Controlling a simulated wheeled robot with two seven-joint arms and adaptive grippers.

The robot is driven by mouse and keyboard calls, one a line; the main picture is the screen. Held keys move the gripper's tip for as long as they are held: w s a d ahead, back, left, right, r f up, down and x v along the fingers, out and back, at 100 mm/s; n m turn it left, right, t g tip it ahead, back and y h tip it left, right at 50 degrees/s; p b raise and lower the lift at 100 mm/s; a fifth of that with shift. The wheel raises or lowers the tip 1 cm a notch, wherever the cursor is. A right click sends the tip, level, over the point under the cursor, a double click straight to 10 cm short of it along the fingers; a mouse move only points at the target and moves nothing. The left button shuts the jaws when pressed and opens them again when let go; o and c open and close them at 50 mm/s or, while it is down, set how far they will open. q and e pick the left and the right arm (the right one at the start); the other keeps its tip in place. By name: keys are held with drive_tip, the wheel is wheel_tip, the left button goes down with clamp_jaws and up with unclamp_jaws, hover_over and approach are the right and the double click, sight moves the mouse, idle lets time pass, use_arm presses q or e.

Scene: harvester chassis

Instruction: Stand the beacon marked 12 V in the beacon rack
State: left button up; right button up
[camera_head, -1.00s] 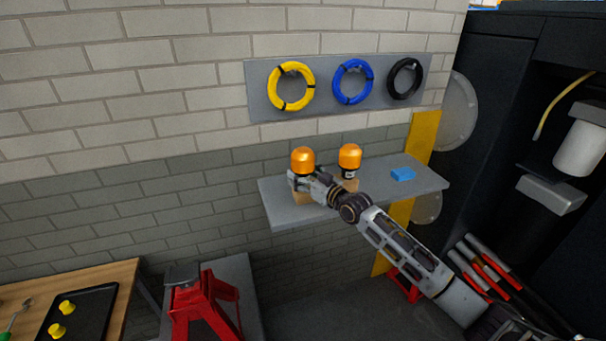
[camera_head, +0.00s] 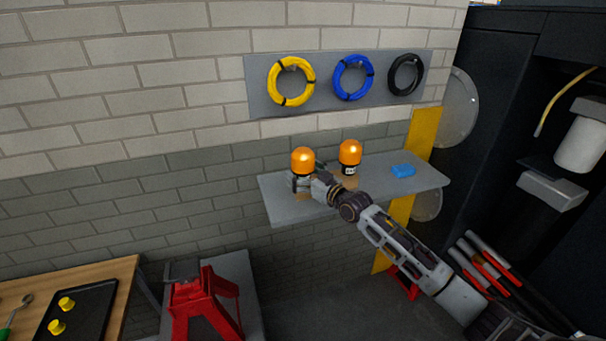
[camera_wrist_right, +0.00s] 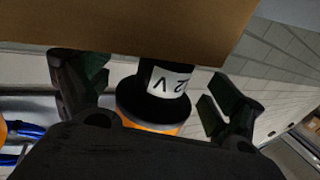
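The beacon marked 12 V (camera_wrist_right: 167,80) has an orange dome, a black base and a white label. The right wrist view shows it upside down, its foot end against a tan wooden block (camera_wrist_right: 120,22). I take it to be the left beacon (camera_head: 302,161) in the head view, upright on the grey shelf. My right gripper (camera_wrist_right: 152,92) is open, with one finger on each side of the beacon and visible gaps. It also shows at this beacon in the head view (camera_head: 312,177). How the foot sits in the block is hidden. My left gripper is out of view.
A second orange beacon (camera_head: 350,155) stands close to the right on the grey shelf (camera_head: 420,178). Yellow, blue and black cable coils hang on a panel (camera_head: 262,98) above. A red stand (camera_head: 200,305) is below left.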

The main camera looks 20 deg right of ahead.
drive_tip(key=shift+f, duration=0.15)
drive_tip(key=v, duration=1.2)
idle(0.9)
idle(0.9)
